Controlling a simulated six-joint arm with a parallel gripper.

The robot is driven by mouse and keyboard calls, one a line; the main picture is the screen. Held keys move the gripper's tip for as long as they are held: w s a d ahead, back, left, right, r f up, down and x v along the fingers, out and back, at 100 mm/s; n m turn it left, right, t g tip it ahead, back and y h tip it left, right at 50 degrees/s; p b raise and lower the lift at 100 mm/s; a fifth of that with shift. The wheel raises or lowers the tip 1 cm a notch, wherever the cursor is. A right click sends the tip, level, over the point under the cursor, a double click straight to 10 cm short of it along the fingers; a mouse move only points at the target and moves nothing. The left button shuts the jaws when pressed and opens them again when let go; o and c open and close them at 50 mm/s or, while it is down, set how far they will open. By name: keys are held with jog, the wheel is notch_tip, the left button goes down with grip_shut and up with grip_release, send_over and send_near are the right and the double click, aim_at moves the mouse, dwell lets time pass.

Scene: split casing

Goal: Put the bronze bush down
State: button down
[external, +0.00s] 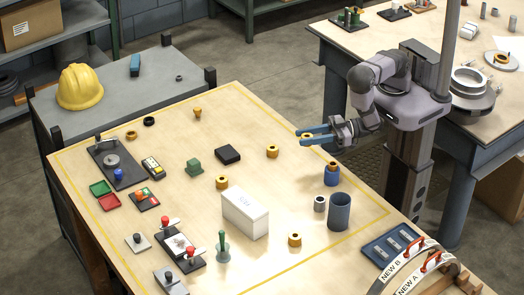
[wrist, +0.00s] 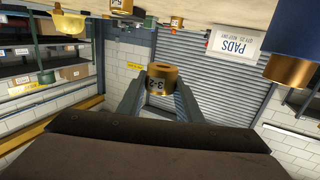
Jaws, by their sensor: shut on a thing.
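My gripper (external: 312,135) is raised at the right side of the wooden table, above its surface. It is shut on a bronze bush (external: 306,132). In the wrist view the bush (wrist: 161,79) sits between the two fingertips, with dark markings on its side and a hole in its end. Similar bronze bushes stand on the table: one (external: 272,151) left of my gripper, one (external: 222,182) near the white box, and one (external: 294,239) near the front. A blue part with a bronze top (external: 331,174) stands just below my gripper.
A white box (external: 245,215) stands mid-table. A blue-grey cylinder (external: 339,212) and a small grey ring (external: 320,203) stand near the right edge. A blue tray (external: 393,247) is at the front right corner.

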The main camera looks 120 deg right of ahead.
jog(key=f+b, duration=0.1)
jog(key=w+f+b, duration=0.1)
jog(key=b, duration=0.1)
jog(key=f+b, duration=0.1)
jog(key=b, duration=0.1)
jog(key=shift+w+a, duration=0.2)
jog(key=shift+w, duration=0.15)
jog(key=w+a+r+m+g+h+b, duration=0.15)
jog(key=w+r+b, duration=0.35)
jog(key=w+r, duration=0.6)
jog(key=w+a+r+m+h+b, duration=0.1)
jog(key=w+a+r+b, duration=0.35)
jog(key=w, duration=0.95)
jog(key=n+t+y, duration=0.2)
jog(key=n+y, duration=0.1)
send_over(244, 201)
notch_tip(244, 201, down, 2)
jog(key=shift+a+f+p, duration=0.1)
jog(key=shift+f+p, duration=0.95)
jog(key=shift+f, duration=3.95)
